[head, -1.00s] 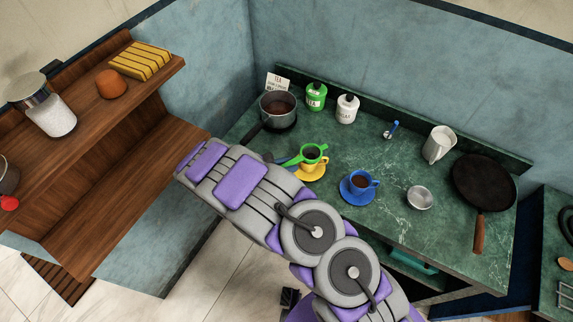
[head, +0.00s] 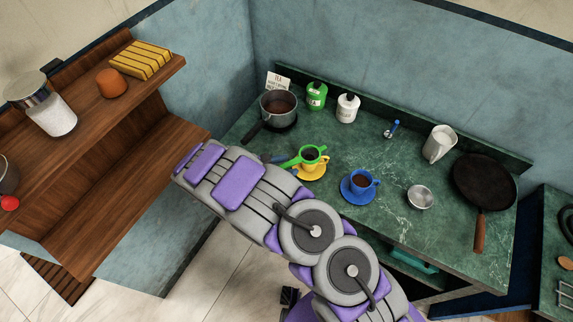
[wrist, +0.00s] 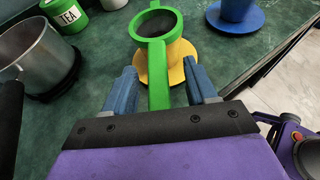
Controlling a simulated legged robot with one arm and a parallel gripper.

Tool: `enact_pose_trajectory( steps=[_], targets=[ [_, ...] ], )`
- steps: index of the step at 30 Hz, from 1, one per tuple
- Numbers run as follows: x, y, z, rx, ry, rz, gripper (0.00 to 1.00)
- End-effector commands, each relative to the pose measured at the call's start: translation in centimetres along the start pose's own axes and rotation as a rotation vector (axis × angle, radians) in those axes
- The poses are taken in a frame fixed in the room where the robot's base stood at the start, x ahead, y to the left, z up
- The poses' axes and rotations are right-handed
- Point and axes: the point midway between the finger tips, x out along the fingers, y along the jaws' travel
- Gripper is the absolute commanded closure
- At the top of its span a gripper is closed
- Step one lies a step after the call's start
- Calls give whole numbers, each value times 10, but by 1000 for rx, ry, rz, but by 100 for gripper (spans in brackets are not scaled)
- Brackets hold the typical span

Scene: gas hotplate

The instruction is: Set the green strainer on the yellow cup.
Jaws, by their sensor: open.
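The green strainer (head: 311,154) sits over the mouth of the yellow cup (head: 319,167), which stands on a yellow saucer (head: 309,178) on the counter. In the wrist view the strainer (wrist: 158,62) covers the top of the cup (wrist: 178,52), looking roughly level, with its handle pointing back toward me. My gripper (wrist: 160,76) is open, its blue fingers on either side of the handle with gaps between. In the head view my arm hides most of the gripper; only a bit of blue finger shows by the handle.
A blue cup (head: 361,181) on a blue saucer stands to the right. A pot (head: 278,108) with dark liquid stands behind, near the green (head: 316,96) and white (head: 347,108) jars. A small metal bowl (head: 420,197), a pitcher (head: 439,144) and a pan (head: 484,183) lie further right.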

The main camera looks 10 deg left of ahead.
Motion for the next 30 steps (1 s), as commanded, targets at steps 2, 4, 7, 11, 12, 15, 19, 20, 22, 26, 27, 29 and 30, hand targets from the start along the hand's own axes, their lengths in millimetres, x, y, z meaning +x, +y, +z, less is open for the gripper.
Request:
enact_pose_trajectory(
  steps=[2,4,7,11,12,15,19,20,22,26,27,29,30],
  targets=[
    [-12,1,1,0,0,5,43],
    [-25,1,1,1,2,6,43],
    [-47,2,1,2,3,7,43],
    [-76,1,2,2,2,6,43],
    [-85,1,1,1,3,6,43],
    [-107,1,1,1,3,6,43],
    [-132,1,1,3,4,6,43],
    [-137,1,1,2,5,6,43],
    [-147,0,1,1,5,4,43],
    [-158,0,1,1,1,1,43],
    [-160,-1,1,1,1,0,43],
    [-163,-1,1,1,2,0,43],
    [-163,-1,1,1,2,0,43]
  ],
)
